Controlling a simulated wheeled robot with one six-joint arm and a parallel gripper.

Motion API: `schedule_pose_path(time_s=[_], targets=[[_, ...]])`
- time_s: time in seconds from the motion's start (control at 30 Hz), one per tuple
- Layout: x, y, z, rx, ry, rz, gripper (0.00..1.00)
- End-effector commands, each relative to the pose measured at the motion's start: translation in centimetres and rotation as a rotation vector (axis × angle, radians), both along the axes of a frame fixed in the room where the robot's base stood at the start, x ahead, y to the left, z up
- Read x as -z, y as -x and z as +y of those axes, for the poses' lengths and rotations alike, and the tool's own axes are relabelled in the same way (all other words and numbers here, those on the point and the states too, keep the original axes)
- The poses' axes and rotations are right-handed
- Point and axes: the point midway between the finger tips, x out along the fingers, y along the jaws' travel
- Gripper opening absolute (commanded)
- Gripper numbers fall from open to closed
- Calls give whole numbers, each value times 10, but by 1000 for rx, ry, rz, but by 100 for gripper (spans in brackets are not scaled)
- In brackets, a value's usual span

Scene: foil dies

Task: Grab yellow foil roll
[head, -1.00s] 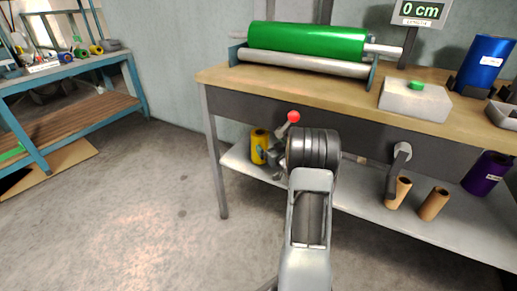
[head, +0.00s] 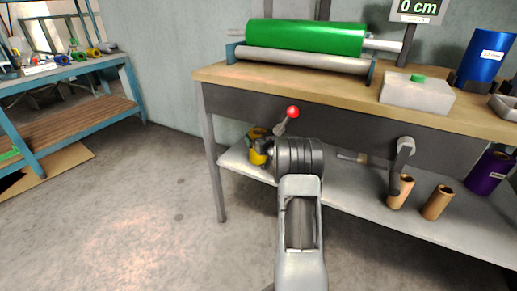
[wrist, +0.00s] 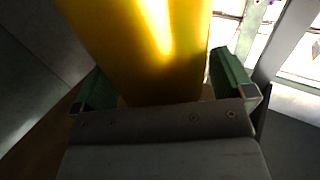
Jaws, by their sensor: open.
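The yellow foil roll (head: 258,155) stands on the lower shelf of the workbench, near its left end. My arm and gripper partly cover it in the head view. In the wrist view the yellow roll (wrist: 140,45) fills the upper middle, close to the camera. My gripper (wrist: 160,85) is open, with one green-padded finger on each side of the roll. A gap shows between the roll and the right finger; contact on the left side is hard to tell. The fingertips are hidden by my wrist in the head view.
The workbench (head: 215,75) carries a green roll (head: 305,36) on rollers. A red-knobbed lever (head: 292,112) juts out just above my arm. Brown cores (head: 436,203) and a purple roll (head: 490,172) stand on the lower shelf (head: 350,192) at right. Open floor lies left.

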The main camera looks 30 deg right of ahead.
Motion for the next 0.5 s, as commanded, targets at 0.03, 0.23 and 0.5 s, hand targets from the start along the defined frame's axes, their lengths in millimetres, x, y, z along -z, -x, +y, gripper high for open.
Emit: schedule_pose_path(time_s=[0.03,0.23,0.5], targets=[[0,0,0,0,0,0,100],[0,0,0,0,0,0,84],[0,1,0,0,0,0,58]])
